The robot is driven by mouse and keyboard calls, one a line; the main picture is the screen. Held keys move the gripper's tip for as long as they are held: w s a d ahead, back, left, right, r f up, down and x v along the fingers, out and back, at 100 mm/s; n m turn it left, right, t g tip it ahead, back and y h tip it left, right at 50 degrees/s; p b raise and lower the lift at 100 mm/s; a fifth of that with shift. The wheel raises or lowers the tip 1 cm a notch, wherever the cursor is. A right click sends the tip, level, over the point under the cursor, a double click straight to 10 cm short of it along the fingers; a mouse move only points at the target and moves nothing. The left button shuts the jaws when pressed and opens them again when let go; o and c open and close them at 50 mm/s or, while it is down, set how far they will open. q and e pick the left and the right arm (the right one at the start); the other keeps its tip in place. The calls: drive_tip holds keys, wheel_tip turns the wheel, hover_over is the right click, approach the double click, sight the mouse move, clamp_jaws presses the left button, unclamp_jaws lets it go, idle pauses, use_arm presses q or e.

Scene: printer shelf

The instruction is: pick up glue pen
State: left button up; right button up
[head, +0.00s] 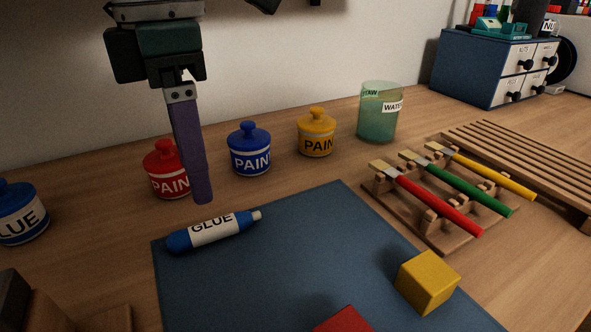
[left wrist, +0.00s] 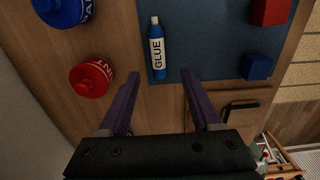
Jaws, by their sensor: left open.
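The glue pen (head: 213,231) is a blue tube with a white GLUE label and a pale tip. It lies on its side on the left part of the blue mat (head: 300,260), its tip pointing right and slightly back in the head view. My left gripper (head: 203,198) points down above and just behind the pen, apart from it. In the left wrist view my left gripper (left wrist: 159,80) is open and empty, and the glue pen (left wrist: 157,52) shows beyond the fingertips, roughly in line with the gap. My right gripper is not in view.
Red (head: 168,170), blue (head: 249,149) and yellow (head: 316,133) paint pots stand along the wall, the red one close behind my left fingers. A glue pot (head: 20,213) is at far left. A yellow block (head: 427,283) and a red block (head: 345,320) are on the mat. A brush rack (head: 440,240) stands right.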

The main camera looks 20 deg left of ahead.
sight(203, 226)
use_arm(q)
wheel_tip(203, 226, down, 2)
drive_tip(key=shift+s+d+f, duration=0.15)
drive_tip(key=f, duration=0.3)
drive_tip(key=a+f, duration=0.1)
drive_tip(key=f, duration=0.1)
drive_tip(key=shift+f, duration=0.2)
clamp_jaws()
idle(0.4)
